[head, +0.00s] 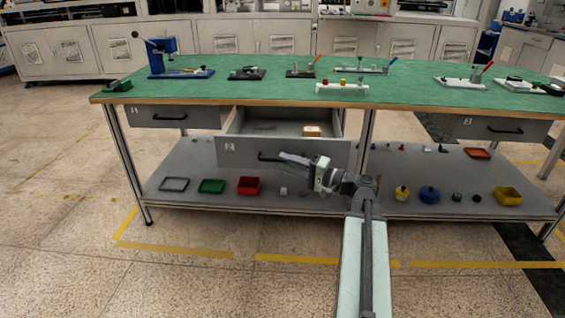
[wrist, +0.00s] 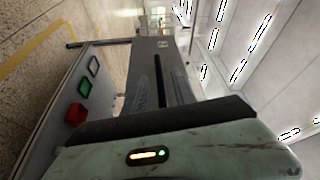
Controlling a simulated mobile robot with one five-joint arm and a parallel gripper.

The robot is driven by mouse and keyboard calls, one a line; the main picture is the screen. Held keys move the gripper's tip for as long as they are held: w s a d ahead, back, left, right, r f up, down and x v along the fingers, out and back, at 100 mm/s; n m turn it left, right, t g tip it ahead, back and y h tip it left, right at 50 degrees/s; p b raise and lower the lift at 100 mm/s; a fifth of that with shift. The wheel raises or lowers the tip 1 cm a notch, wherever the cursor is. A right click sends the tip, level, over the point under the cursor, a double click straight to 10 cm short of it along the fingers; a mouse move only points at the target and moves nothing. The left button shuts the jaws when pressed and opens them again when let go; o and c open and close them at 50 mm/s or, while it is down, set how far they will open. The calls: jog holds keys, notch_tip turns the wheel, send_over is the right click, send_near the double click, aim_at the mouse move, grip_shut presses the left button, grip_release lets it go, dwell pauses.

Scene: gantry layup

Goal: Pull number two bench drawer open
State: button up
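The number two bench drawer (head: 240,158) is a grey drawer under the green-topped bench, with a "2" label at its left. It is pulled out, its inside showing from above. Its dark bar handle (head: 267,157) is partly hidden by my gripper (head: 284,157). In the wrist view the drawer front (wrist: 150,52) lies ahead, its handle (wrist: 159,88) between the two fingers of my gripper (wrist: 161,85). The fingers look apart, with gaps beside the bar; I see no clear contact.
A tan block (head: 312,131) lies inside the drawer. Another drawer (head: 165,117) at left and the number three drawer (head: 490,128) at right are closed. The lower shelf (head: 330,200) holds trays, including a green one (head: 211,186) and a red one (head: 248,185). Open floor lies in front.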

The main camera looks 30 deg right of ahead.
jog(key=v, duration=0.5)
jog(key=shift+s, duration=0.15)
